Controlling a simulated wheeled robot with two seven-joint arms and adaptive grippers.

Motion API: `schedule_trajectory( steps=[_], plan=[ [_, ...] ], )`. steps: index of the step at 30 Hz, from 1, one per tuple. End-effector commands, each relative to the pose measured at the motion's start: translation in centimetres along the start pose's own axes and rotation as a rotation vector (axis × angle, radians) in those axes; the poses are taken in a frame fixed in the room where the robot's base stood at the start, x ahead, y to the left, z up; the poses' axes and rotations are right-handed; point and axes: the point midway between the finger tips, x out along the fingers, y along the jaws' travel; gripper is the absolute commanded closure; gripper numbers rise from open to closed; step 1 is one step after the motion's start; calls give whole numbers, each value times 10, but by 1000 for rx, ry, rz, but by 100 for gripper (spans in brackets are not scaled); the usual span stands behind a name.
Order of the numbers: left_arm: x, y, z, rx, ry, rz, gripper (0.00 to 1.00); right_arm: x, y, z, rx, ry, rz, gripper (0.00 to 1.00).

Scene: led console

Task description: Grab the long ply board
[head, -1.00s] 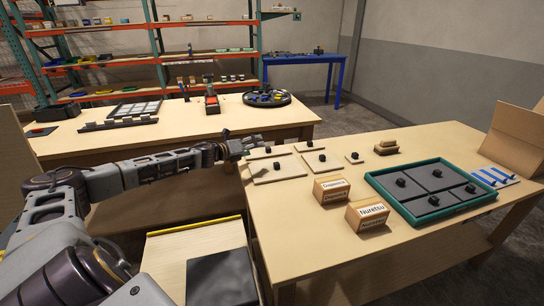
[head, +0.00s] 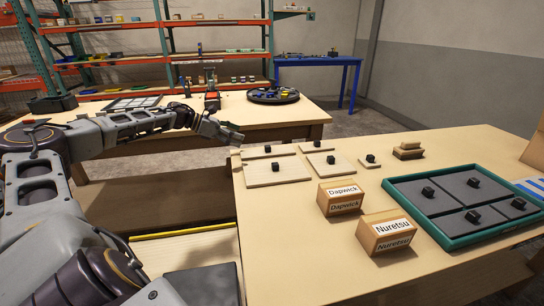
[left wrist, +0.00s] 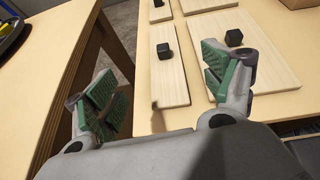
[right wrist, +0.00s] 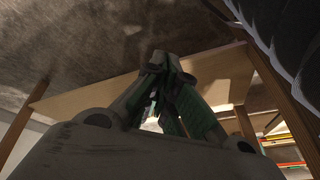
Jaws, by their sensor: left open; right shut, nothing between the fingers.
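The long ply board (head: 255,154) is a narrow pale plank with a black knob (head: 267,149), lying flat at the table's far left corner. In the left wrist view, the long board (left wrist: 168,88) lies between my open fingers, beyond their tips, with its knob (left wrist: 165,51) upright. My left gripper (head: 232,135) is open and empty, above and left of the board in the head view, apart from it. A wider ply board (head: 285,176) with a knob lies beside it. My right gripper (right wrist: 160,72) is shut and empty; it shows only in the right wrist view.
Other knobbed ply boards (head: 312,147) lie close by. The Dapwick box (head: 341,190), Nuretsu box (head: 388,225) and a green-rimmed tray (head: 450,243) stand to the right. A gap separates this table from the back table (head: 295,118). A tabletop underside (right wrist: 90,95) shows near my right gripper.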

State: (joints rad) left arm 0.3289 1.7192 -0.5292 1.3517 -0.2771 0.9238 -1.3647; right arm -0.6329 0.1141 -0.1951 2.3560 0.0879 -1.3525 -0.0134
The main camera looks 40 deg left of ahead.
Motion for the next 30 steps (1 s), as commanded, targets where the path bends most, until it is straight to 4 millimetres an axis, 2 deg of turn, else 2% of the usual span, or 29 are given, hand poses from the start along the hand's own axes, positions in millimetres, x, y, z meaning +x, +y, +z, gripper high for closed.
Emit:
schedule_trajectory(
  steps=[6,16,23,30],
  plan=[
    [-16,-3,-8,66,36,-34,17,0,-1,2,-1,10,-4,100],
    [-18,-4,-8,75,41,-39,17,-1,-2,1,-1,12,-5,100],
    [-13,-4,-8,73,40,-41,17,-1,-1,1,-1,12,-5,100],
    [3,-5,-9,73,39,-43,17,-1,-1,1,-1,11,-4,100]
  ],
)
